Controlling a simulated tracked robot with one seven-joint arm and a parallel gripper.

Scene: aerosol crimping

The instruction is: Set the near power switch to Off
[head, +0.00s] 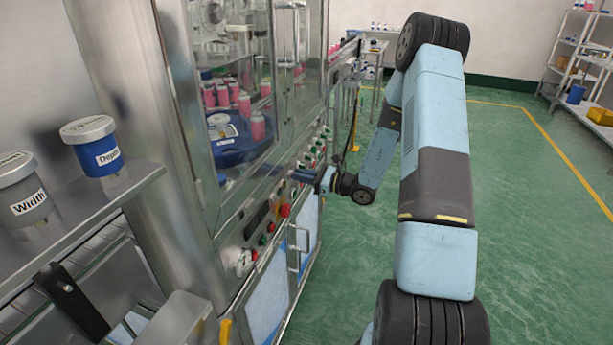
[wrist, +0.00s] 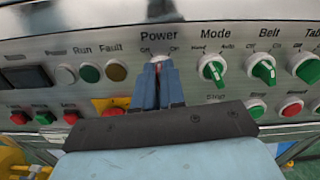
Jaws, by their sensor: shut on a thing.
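The power switch (wrist: 161,58) is under the "Power" label on the steel panel in the wrist view, with "Off" at its upper left and "On" at its upper right. My gripper (wrist: 158,68) is shut on its knob. The fingers hide most of the knob, so I cannot tell which way it points. In the head view my gripper (head: 298,176) reaches the machine's front panel from the right; the knob is hidden there.
Green Mode (wrist: 212,68) and Belt (wrist: 264,70) knobs sit right of the power switch. A red button (wrist: 110,106) is below left. Door handles (head: 301,240) stick out under the panel. The green floor (head: 530,190) right of my arm is clear.

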